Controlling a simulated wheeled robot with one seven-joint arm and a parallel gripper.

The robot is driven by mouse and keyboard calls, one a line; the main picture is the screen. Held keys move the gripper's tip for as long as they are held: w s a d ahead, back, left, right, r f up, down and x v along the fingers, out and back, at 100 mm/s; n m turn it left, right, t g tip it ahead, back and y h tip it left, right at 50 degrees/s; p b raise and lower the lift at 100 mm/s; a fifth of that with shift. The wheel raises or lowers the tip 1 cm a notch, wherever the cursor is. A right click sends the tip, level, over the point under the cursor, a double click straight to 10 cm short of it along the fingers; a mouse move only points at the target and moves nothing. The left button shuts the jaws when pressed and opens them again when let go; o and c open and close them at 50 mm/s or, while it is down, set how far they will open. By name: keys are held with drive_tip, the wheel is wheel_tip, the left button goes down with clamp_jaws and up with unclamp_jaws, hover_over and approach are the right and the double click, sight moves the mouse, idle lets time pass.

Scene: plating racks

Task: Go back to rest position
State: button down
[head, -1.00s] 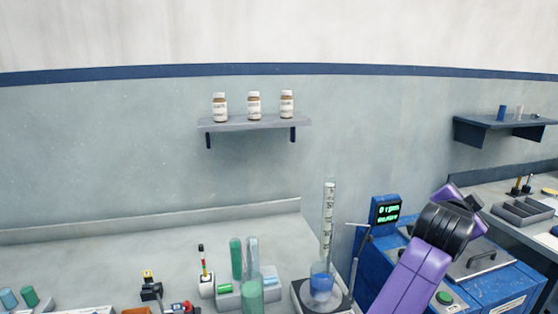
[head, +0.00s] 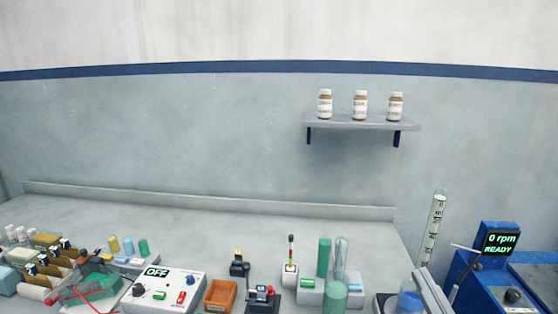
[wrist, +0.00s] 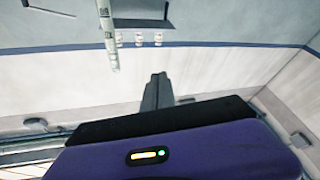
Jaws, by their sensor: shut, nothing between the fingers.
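My gripper (wrist: 157,85) shows in the wrist view as two grey fingers pressed together above my purple wrist housing. Nothing is held between them. The fingers point toward the pale wall and stand apart from the tall graduated tube (wrist: 107,35), which is to their upper left in that view. In the head view I cannot make out my gripper for certain; the purple arm is not in that picture.
The head view shows a bench (head: 210,215) with a control box reading OFF (head: 160,292), an orange bin (head: 221,294), green tubes (head: 324,257), the graduated tube (head: 433,230) and a blue machine reading 0 rpm READY (head: 480,275). A wall shelf (head: 362,125) holds three bottles. The bench's back is clear.

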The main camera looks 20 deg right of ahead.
drive_tip(key=s+a+f+g+y, duration=0.6)
drive_tip(key=s+a+f, duration=1.1)
drive_tip(key=s, duration=0.4)
drive_tip(key=shift+a+f+m+b, duration=0.3)
drive_tip(key=shift+a+f+b, duration=0.1)
drive_tip(key=shift+f, duration=0.2)
drive_tip(key=shift+d, duration=0.1)
